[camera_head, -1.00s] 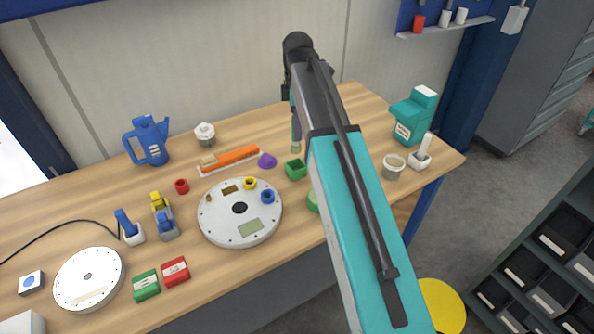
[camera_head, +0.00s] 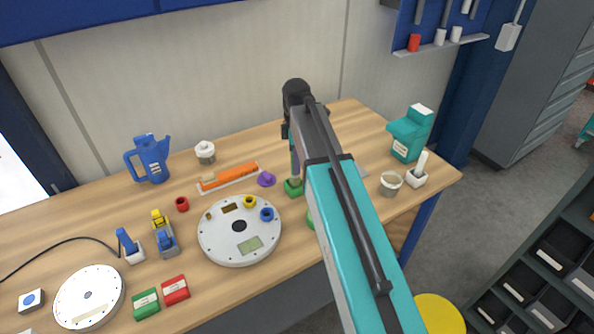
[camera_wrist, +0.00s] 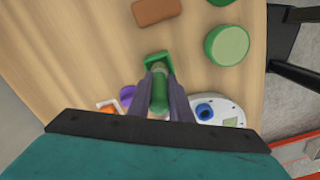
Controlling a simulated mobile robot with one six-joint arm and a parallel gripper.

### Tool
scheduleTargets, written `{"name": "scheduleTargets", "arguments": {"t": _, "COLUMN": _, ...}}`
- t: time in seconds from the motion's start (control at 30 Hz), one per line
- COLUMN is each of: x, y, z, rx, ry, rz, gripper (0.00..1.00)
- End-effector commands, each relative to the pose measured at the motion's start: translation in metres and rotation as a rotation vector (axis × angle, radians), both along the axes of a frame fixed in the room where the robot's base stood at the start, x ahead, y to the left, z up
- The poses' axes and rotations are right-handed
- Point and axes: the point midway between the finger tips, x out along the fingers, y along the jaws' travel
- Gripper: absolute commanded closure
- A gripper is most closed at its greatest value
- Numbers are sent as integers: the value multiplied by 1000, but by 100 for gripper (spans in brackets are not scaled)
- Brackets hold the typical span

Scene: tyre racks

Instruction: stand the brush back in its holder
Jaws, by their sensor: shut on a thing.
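My gripper (camera_wrist: 160,80) is shut on a green brush (camera_wrist: 159,96), whose handle lies between the dark fingers in the wrist view. The brush points down over the small square green holder (camera_wrist: 157,58). In the head view the holder (camera_head: 293,188) stands on the bench directly below my gripper (camera_head: 293,148), beside my arm. The brush's lower end meets the holder's opening in both views. I cannot tell how deep it reaches, and my arm and fingers hide part of it.
A purple cone (camera_head: 266,179) and a round white plate (camera_head: 238,252) with small rings are close to the holder. An orange tool tray (camera_head: 229,178) lies to the left. A grey cup (camera_head: 390,183) and a teal dispenser (camera_head: 408,137) stand to the right.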

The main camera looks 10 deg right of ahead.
Motion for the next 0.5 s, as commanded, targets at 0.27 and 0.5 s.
{"name": "scheduleTargets", "arguments": {"t": 0.27, "x": -1, "y": 0, "z": -9, "rx": 0, "ry": 1, "rz": 0, "gripper": 100}}
{"name": "scheduleTargets", "arguments": {"t": 0.5, "x": -1, "y": -1, "z": -30, "rx": 0, "ry": 1, "rz": -1, "gripper": 100}}
